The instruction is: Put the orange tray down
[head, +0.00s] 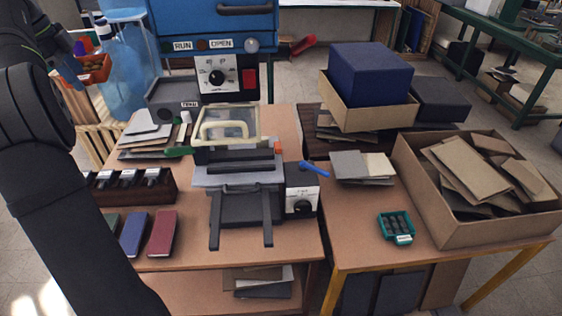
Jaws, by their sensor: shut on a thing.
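The orange tray (98,75) is at the upper left of the head view, held up in the air. It is small, and several small things show at its top, among them a dark blue one and a whitish one. My gripper (79,77) is shut on the tray's left side. The fingertips are small and dark here, so the exact grip is hard to see. My dark arm fills the left edge and hides part of the table's left side.
A wooden table holds a press (238,205), a dark rack (130,186) and small coloured books (161,233). A blue machine (212,22) stands behind. On the right table are a teal tray (397,228) and a cardboard box (478,232). Bare wood shows around the teal tray.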

